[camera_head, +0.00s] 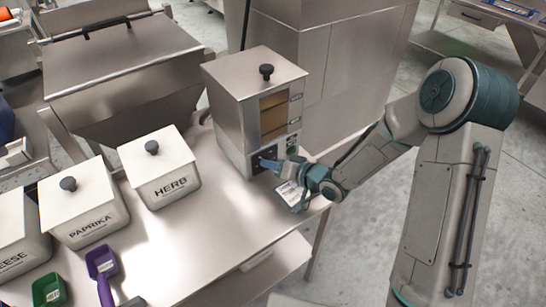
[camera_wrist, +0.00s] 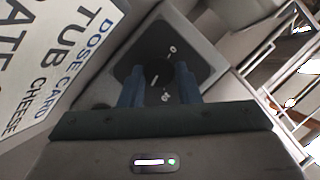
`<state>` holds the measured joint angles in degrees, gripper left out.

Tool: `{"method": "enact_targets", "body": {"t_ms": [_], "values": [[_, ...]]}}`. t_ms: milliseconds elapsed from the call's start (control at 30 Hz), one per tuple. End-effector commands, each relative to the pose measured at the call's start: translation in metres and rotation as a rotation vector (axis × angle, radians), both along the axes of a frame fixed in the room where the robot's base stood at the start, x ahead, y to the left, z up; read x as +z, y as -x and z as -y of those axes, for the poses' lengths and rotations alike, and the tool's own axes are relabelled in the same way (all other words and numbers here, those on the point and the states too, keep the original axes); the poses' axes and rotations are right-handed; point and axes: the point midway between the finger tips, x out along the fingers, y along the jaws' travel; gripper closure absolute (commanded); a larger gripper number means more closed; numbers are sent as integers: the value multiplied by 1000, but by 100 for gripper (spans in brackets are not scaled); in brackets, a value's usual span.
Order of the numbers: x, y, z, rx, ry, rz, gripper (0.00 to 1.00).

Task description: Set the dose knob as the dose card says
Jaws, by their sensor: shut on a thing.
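The dose knob (camera_wrist: 158,74) is a round dark knob on a dark dial plate (camera_wrist: 192,62) with white marks, too small to read fully. The blue fingers of my gripper (camera_wrist: 159,84) are on either side of the knob and shut on it. In the head view my gripper (camera_head: 268,163) reaches the lower front of the metal dispenser (camera_head: 228,108), and the knob is hidden there. The dose card (camera_wrist: 62,62) is at the left of the wrist view, partly cut off; "DOSE CARD" and "TUB CHEESE" can be read. It also shows in the head view (camera_head: 291,196), partly behind my gripper.
Lidded tubs stand along the left of the table: herb (camera_head: 162,172), paprika (camera_head: 84,208) and cheese (camera_head: 18,235), partly cut off. A purple scoop (camera_head: 102,265) and a green scoop (camera_head: 49,290) lie in front. The table (camera_head: 205,240) is clear in the middle.

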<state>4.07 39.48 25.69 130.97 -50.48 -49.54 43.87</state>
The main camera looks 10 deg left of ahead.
Motion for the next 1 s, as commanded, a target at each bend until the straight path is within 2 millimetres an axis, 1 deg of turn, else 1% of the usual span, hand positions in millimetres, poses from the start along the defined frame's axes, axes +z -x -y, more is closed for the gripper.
{"method": "enact_targets", "body": {"t_ms": [33,400,1000], "values": [[4,-2,1,-5,-27,-28,93],[1,-3,1,-4,-149,-165,93],[0,-4,1,-4,-174,-196,93]]}}
